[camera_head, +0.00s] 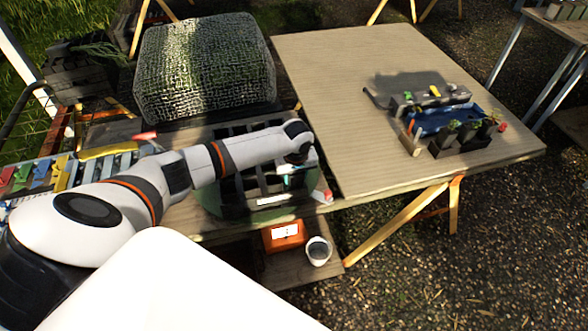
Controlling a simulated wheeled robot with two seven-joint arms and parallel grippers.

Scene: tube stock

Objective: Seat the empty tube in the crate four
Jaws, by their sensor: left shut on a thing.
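My left arm reaches in from the left over a black slotted crate (232,207), which stands on a round green mat. A white label (272,200) is on the crate's front; I cannot read its number. My left gripper (288,172) points down over the right part of the crate. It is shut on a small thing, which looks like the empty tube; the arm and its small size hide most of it. I cannot tell whether the tube touches a slot. My right gripper is out of view.
A large wire-mesh block (205,65) stands behind the crate. A wide wooden table (345,75), mostly bare, holds a blue tray (440,122) with small plants. An orange labelled box (284,236) and a pale cup (318,251) sit low in front. Coloured items line the left.

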